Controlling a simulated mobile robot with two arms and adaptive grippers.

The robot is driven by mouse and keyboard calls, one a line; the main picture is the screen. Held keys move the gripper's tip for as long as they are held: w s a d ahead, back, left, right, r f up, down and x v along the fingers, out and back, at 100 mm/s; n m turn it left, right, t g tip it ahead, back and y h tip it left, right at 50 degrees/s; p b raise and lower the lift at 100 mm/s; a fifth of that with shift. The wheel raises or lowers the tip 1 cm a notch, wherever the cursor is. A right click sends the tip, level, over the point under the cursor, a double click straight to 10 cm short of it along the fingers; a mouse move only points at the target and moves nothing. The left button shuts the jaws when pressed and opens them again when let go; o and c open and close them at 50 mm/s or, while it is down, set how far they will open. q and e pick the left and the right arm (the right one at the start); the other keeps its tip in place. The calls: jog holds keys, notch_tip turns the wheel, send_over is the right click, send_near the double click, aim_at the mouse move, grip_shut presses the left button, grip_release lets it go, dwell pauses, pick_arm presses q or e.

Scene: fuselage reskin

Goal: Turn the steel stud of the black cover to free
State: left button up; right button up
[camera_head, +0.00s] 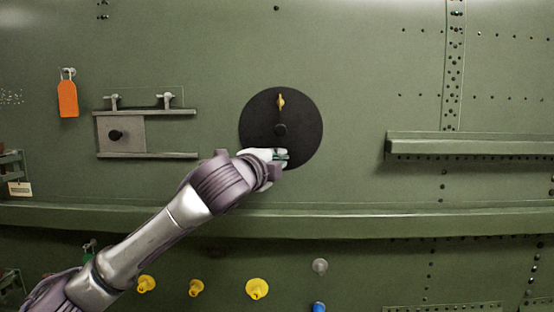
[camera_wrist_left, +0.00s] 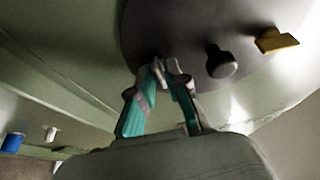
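The black cover (camera_head: 258,112) is a round disc on the green fuselage skin in the middle of the head view; it also shows in the left wrist view (camera_wrist_left: 196,30). A black knob (camera_head: 280,130) sits at its centre, and a yellow stud (camera_head: 281,102) is above the knob. My left gripper (camera_head: 284,157) is at the lower part of the cover. In the left wrist view its fingertips (camera_wrist_left: 167,66) come close together at the cover's face, beside the knob (camera_wrist_left: 221,62). I cannot make out the steel stud clearly; the fingertips may hide it. My right gripper is not in view.
A long green ledge (camera_head: 350,222) runs below the cover. A grey plate (camera_head: 123,135) in rails and an orange tag (camera_head: 67,98) are at left. A short shelf (camera_head: 470,144) is at right. Several yellow plugs (camera_head: 257,289) are below the ledge. The skin above the cover is clear.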

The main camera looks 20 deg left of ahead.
pick_arm(q)
grip_shut()
jog(key=n+t+y+b, duration=0.1)
jog(key=n+y+b, duration=0.1)
jog(key=n+b, duration=0.3)
jog(key=n+t+y+b, duration=0.1)
jog(key=n+b, duration=0.4)
jog(key=n, duration=0.1)
jog(key=f+n+t+y+b, duration=0.1)
jog(key=n+t+y+b, duration=0.1)
jog(key=n+b, duration=0.3)
jog(key=shift+w+d+n+y, duration=0.1)
jog(key=shift+d+n+y, duration=0.25)
jog(key=shift+n, duration=0.25)
jog(key=shift+r+n+y+b, duration=0.15)
jog(key=shift+n+y+b, duration=0.85)
jog(key=shift+n, duration=1.7)
jog(key=shift+g+y, duration=0.3)
jog(key=shift+y, duration=0.15)
